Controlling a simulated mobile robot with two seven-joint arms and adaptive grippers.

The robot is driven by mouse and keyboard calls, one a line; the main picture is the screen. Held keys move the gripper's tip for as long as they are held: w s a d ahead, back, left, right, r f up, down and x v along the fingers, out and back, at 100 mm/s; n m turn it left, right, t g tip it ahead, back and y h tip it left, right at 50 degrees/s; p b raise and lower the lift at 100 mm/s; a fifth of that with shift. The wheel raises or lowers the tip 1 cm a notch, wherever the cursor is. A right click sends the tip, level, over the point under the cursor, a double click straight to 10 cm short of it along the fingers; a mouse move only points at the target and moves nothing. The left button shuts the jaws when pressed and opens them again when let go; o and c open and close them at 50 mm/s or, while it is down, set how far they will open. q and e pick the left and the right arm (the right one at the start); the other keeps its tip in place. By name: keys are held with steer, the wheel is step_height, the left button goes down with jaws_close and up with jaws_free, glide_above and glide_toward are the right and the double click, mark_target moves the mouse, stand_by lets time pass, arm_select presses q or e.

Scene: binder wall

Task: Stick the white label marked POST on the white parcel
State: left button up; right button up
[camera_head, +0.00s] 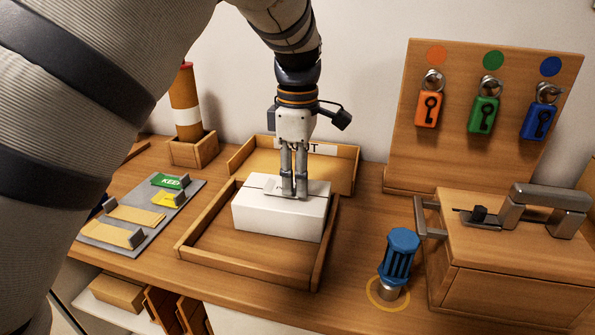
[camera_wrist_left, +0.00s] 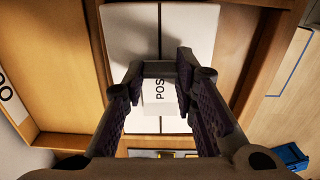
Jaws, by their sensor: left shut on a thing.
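The white parcel (camera_head: 270,218) sits inside a shallow wooden tray (camera_head: 190,252). My left gripper (camera_head: 289,192) points down over the parcel's top face. It is shut on the white label marked POST (camera_head: 273,187), whose edge shows beside the fingertips. In the left wrist view the label (camera_wrist_left: 160,91) shows between the fingers, with the parcel (camera_wrist_left: 185,30) behind it. The label is at or just above the parcel's top; I cannot tell whether it touches. My right gripper is not in view.
A second tray (camera_head: 345,172) with a partly hidden sign stands behind. A grey board (camera_head: 158,225) with green and yellow labels lies left. A blue-handled stamp (camera_head: 399,255) and a wooden box (camera_head: 500,250) with a metal handle stand right, below a key board (camera_head: 455,130).

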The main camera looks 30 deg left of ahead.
arm_select(q)
steer(key=o, duration=0.8)
steer(key=shift+o, duration=0.2)
step_height(320, 180, up, 12)
